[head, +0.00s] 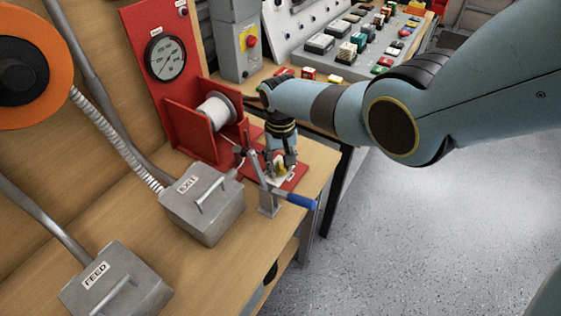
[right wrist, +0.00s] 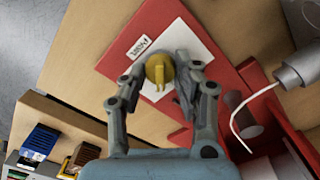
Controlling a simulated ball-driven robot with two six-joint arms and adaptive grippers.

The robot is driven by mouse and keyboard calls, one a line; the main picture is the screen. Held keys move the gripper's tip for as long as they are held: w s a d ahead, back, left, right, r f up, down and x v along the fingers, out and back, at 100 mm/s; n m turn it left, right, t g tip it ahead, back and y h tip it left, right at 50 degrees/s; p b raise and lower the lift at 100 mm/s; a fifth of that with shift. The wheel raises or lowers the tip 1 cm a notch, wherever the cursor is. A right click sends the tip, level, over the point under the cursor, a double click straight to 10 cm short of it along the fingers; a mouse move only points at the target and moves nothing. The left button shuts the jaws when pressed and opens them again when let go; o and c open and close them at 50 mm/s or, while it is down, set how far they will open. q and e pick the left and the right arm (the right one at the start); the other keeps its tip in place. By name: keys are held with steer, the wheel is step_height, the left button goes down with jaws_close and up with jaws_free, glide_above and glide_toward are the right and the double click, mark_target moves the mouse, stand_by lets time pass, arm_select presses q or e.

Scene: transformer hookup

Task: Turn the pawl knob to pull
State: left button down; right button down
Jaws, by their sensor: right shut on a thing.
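The yellow pawl knob (right wrist: 159,71) sits on a white plate (right wrist: 181,60) on a red base, beside a small white label whose text is hard to read. Its raised grip bar points roughly down the right wrist view. My right gripper (right wrist: 157,75) is shut on the knob, one finger on each side. In the head view my right gripper (head: 279,163) reaches down from above onto the red base (head: 295,178), and its fingers mostly hide the knob. My left gripper is not in view.
A lever with a blue handle (head: 301,202) stands close in front of my right gripper. A red stand with a white spool (head: 216,109) and gauge (head: 165,57) is behind it. The grey EXIT box (head: 205,209) and FEED box (head: 117,285) stand left on the wooden bench.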

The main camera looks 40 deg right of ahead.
mark_target(280, 165)
stand_by(0.3)
steer(key=c, duration=0.9)
jaws_free()
steer(key=shift+c, duration=0.2)
step_height(280, 165, up, 12)
